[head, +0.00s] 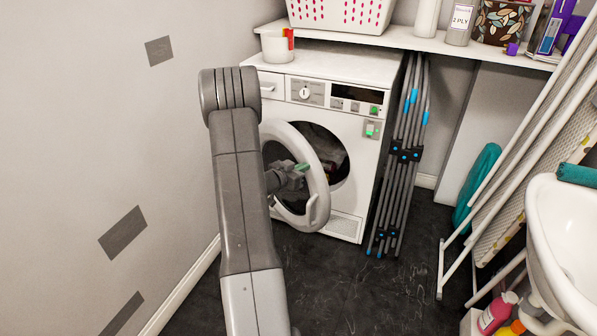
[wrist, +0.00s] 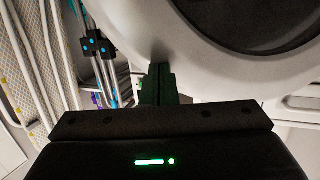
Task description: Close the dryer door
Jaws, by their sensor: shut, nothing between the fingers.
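The white dryer (head: 345,115) stands against the back wall under a shelf. Its round door (head: 318,195), a white ring with dark glass, stands part-way open, swung out from the left side of the opening. Some laundry shows in the dark drum (head: 333,150). My gripper (head: 302,168) is in front of the door, its green fingertips over the ring in the picture. In the wrist view the shut, empty fingers (wrist: 158,84) point at the door's white rim (wrist: 205,65); whether they touch it I cannot tell.
A folded grey rack (head: 400,160) with blue clips leans right of the dryer. Further right are a white sink (head: 565,240) and an ironing board (head: 530,160). A wall lies close on the left. The dark floor (head: 355,280) before the dryer is clear.

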